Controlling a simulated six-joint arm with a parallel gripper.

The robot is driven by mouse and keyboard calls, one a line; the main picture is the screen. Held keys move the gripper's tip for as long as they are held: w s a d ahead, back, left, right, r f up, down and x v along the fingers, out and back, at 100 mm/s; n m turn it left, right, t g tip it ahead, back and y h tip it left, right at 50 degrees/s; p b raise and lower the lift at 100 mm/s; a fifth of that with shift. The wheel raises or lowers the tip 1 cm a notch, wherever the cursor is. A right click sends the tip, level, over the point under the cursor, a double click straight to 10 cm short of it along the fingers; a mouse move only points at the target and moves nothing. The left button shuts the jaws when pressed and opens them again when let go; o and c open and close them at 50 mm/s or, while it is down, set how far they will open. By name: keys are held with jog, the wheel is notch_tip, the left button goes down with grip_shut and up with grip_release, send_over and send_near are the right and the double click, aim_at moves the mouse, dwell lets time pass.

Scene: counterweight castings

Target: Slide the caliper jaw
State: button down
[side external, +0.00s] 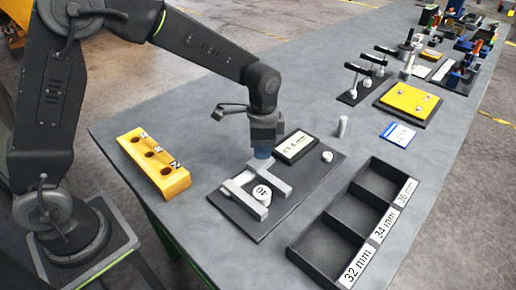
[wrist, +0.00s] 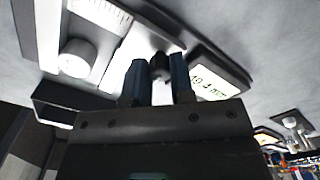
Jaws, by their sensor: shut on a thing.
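The caliper stands on a dark base plate (side external: 308,180), with two pale grey jaws. A white round casting marked 40 (side external: 262,192) lies between the fixed jaw (side external: 240,202) and the sliding jaw (side external: 278,181). The casting also shows in the wrist view (wrist: 77,58); I cannot tell whether both jaws touch it. My gripper (side external: 263,153) points down at the sliding jaw's far end. In the wrist view its blue fingers (wrist: 158,82) are shut on the jaw's small dark knob (wrist: 160,64).
A yellow block with holes (side external: 154,170) stands left of the caliper. A dark tray (side external: 326,217) with compartments labelled 32, 34 and 36 mm is at the right. Other fixtures crowd the far bench.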

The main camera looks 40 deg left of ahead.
jog(key=shift+w, duration=0.1)
jog(key=c, duration=1)
grip_release()
notch_tip(320, 180, up, 14)
jog(key=shift+f, duration=0.1)
jog(key=s+a+n+t, duration=0.2)
jog(key=s+n, duration=0.1)
jog(key=s, duration=0.4)
jog(key=s+a+n+t, duration=0.1)
jog(key=s+a+n, duration=0.2)
jog(key=s, duration=0.4)
jog(key=s+a+n+t, duration=0.2)
jog(key=s+a+n, duration=0.1)
jog(key=s, duration=0.4)
jog(key=shift+s+r+t, duration=0.3)
